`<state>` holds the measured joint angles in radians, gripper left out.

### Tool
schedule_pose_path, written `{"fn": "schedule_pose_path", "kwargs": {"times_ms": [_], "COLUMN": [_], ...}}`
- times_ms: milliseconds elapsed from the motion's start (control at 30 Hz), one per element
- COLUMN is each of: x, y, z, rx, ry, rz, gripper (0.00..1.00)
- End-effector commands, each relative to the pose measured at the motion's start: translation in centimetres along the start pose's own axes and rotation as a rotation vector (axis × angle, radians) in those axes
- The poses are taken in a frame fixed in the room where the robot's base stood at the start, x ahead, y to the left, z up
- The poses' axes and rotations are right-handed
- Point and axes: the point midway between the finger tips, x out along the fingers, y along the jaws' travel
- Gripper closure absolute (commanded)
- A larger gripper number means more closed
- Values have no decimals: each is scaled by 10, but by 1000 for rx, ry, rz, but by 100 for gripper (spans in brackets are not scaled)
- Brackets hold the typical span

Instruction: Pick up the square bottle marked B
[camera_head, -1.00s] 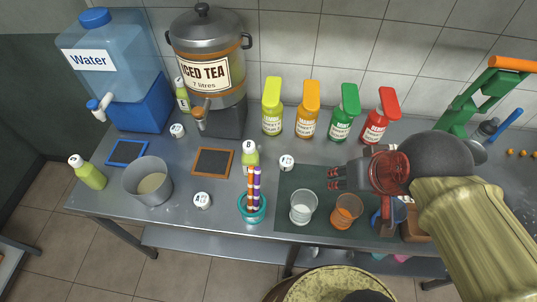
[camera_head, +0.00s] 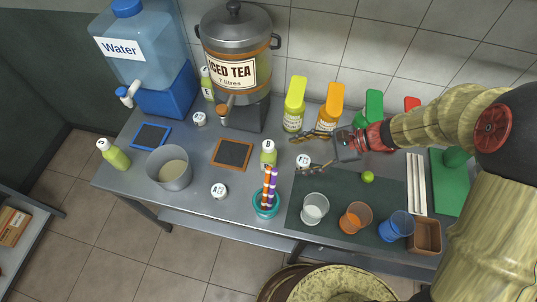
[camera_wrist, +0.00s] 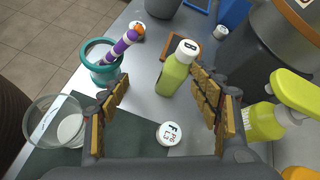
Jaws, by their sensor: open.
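Several pale green bottles with white caps stand on the steel table. One bottle (camera_head: 118,159) is at the far left; its cap mark looks like a B but is small. A third bottle (camera_head: 207,88) is partly hidden beside the iced tea dispenser. My gripper (camera_head: 313,151) is open and empty, right of the middle bottle and apart from it.
A teal cup (camera_head: 265,211) with striped straws stands in front of the middle bottle. A white lettered lid (camera_head: 303,161) lies below my gripper. Syrup bottles (camera_head: 293,120) stand behind. A pot (camera_head: 170,172) and framed board (camera_head: 232,154) lie leftward. Glasses (camera_head: 314,209) stand on the dark mat (camera_head: 380,188).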

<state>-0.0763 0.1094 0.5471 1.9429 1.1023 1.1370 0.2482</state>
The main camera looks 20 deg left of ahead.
Motion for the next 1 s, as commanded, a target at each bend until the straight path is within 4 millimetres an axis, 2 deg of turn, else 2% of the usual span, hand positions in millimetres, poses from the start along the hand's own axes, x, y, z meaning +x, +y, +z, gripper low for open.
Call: {"fn": "schedule_pose_path", "kwargs": {"times_ms": [100,200,400,767,1000], "x": [28,46,66,99,132], "y": [-11,-18,-24,-27,-24], "z": [-18,-31,-48,-49,-48], "rx": [157,263,382,401,400], "ry": [-85,-136,-189,-197,-198], "rz": [-45,-82,-127,-133,-131], "gripper": [37,37,37,37,37]}}
